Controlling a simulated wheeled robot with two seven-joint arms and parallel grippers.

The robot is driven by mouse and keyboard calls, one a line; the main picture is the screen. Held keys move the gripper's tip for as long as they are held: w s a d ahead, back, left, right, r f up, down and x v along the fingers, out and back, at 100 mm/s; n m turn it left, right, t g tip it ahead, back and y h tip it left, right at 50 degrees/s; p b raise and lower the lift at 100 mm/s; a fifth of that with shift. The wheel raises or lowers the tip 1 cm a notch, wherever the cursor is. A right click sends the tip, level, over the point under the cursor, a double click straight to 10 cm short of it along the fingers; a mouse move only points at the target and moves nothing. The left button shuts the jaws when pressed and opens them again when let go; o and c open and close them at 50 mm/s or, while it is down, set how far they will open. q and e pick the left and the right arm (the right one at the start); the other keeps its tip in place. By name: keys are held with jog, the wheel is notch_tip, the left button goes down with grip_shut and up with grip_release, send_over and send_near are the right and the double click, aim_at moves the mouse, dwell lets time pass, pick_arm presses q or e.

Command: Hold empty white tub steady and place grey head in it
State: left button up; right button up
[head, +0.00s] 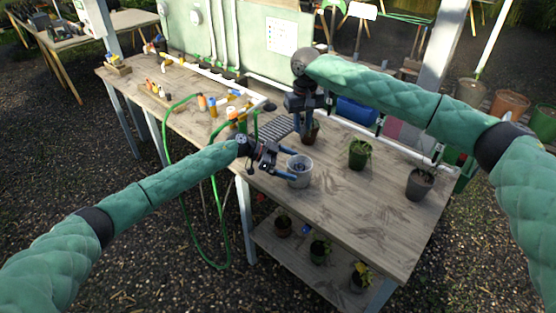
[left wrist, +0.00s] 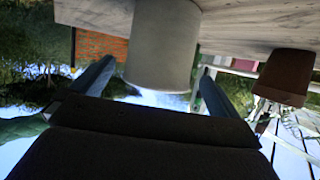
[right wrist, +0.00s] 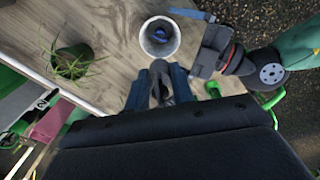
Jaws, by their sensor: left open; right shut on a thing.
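The white tub (head: 299,172) stands on the bench top near its front edge. My left gripper (head: 290,165) is open, with its fingers on either side of the tub; the tub (left wrist: 162,45) also shows between the fingers in the left wrist view. Contact cannot be made out. In the right wrist view, something small and dark blue lies inside the tub (right wrist: 160,22). My right gripper (right wrist: 160,72) is shut on the dark grey head (right wrist: 160,85), which hangs just beside the tub in that view. In the head view, my right gripper (head: 302,112) is above and behind the tub.
The bench's front right is clear.

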aim_at(299, 170)
pick_arm(q)
jog(key=shift+x, duration=1.95)
jog(key=c, duration=1)
jog(key=shift+c, duration=0.2)
pick_arm(e)
jog(key=shift+f, duration=5.4)
jog(key=o, duration=1)
notch_tip(299, 170, up, 12)
